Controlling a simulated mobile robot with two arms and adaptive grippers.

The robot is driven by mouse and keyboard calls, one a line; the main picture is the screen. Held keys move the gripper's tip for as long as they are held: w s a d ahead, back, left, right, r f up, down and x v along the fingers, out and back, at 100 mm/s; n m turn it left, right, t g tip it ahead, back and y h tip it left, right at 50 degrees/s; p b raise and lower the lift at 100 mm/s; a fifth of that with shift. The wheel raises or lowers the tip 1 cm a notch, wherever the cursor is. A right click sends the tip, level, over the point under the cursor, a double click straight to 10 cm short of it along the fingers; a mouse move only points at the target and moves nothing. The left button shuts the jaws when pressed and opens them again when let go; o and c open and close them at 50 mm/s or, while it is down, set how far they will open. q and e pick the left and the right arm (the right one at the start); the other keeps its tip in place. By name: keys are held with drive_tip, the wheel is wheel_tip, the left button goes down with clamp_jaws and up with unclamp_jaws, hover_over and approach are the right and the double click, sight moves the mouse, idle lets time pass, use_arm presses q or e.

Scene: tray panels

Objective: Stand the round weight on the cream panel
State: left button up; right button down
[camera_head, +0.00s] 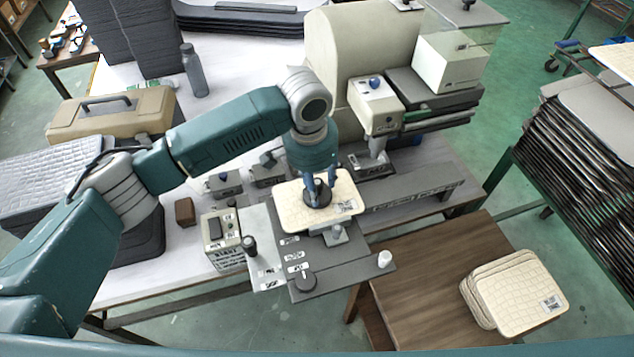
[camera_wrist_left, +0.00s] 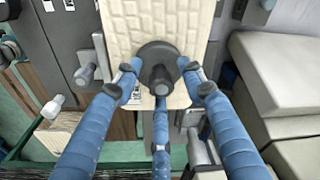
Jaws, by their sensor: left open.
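The round weight (camera_head: 317,194), dark with a central knob, stands upright on the cream panel (camera_head: 289,208). The panel lies on a fixture at the edge of the workbench. In the left wrist view the weight (camera_wrist_left: 160,54) sits near the panel's (camera_wrist_left: 130,20) lower edge. My left gripper (camera_head: 319,186) is directly above the weight. Its blue fingers (camera_wrist_left: 160,88) are spread around the knob, with visible gaps, and do not grip it. The fingers hide part of the weight in the head view. My right gripper is not in view.
A grey plate (camera_head: 340,272) with a dark knob and a white peg (camera_head: 384,259) is in front of the panel. A control box (camera_head: 222,240) stands left of it. A beige machine (camera_head: 375,100) is behind. Cream panels are stacked (camera_head: 515,292) on the wooden table (camera_head: 420,290), otherwise clear.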

use_arm(q)
wheel_tip(320, 180, up, 12)
drive_tip(key=s+b, duration=0.1)
drive_tip(key=b, duration=0.1)
drive_tip(key=shift+a, duration=0.45)
drive_tip(key=shift+r, duration=0.1)
